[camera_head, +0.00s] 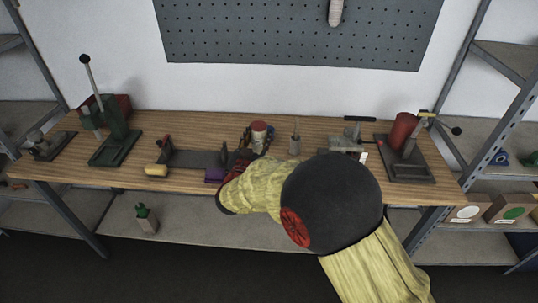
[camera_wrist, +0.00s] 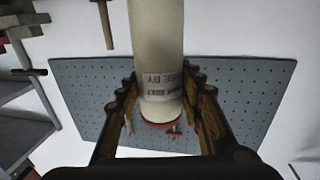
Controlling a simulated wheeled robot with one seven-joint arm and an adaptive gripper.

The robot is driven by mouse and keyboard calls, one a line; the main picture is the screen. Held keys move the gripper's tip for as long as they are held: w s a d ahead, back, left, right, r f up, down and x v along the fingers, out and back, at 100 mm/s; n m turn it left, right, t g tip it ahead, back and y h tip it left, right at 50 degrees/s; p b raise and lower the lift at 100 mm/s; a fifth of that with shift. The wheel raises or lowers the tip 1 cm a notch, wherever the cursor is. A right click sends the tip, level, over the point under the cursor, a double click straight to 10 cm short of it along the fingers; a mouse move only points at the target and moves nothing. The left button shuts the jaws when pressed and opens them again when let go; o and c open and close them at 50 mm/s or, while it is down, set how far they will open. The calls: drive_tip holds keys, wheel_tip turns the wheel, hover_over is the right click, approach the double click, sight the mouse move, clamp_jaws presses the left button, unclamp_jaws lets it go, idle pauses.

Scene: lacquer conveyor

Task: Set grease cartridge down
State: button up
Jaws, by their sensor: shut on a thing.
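The grease cartridge (camera_head: 259,128) is a pale cylinder with a red band near its top. It stands upright in my gripper (camera_head: 252,142) above the back middle of the wooden bench (camera_head: 130,183). In the wrist view the cartridge (camera_wrist: 158,45) is cream, with a printed label and a red rim at its near end. The two fingers of my gripper (camera_wrist: 160,92) are closed on either side of it. My arm hides the bench in front, and I cannot tell whether the cartridge's lower end touches the bench.
A green lever press (camera_head: 116,135) stands left. A yellow block (camera_head: 156,170), a purple block (camera_head: 215,174) and a grey plate (camera_head: 190,159) lie left of my gripper. A red cylinder (camera_head: 403,130) stands farther right.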

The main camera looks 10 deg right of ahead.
drive_tip(key=d+f+b, duration=0.1)
drive_tip(key=f, duration=0.2)
drive_tip(key=d+f+b, duration=0.1)
drive_tip(key=d+f, duration=0.1)
drive_tip(key=f, duration=0.1)
drive_tip(key=d+f+b, duration=0.1)
drive_tip(key=f+b, duration=0.1)
drive_tip(key=shift+w+d+f, duration=0.15)
drive_tip(key=shift+w+f, duration=0.15)
drive_tip(key=shift+f, duration=0.1)
drive_tip(key=shift+r, duration=0.15)
drive_tip(key=o, duration=0.9)
drive_tip(key=shift+f, duration=0.25)
drive_tip(key=o, duration=0.4)
drive_tip(key=shift+o, duration=0.5)
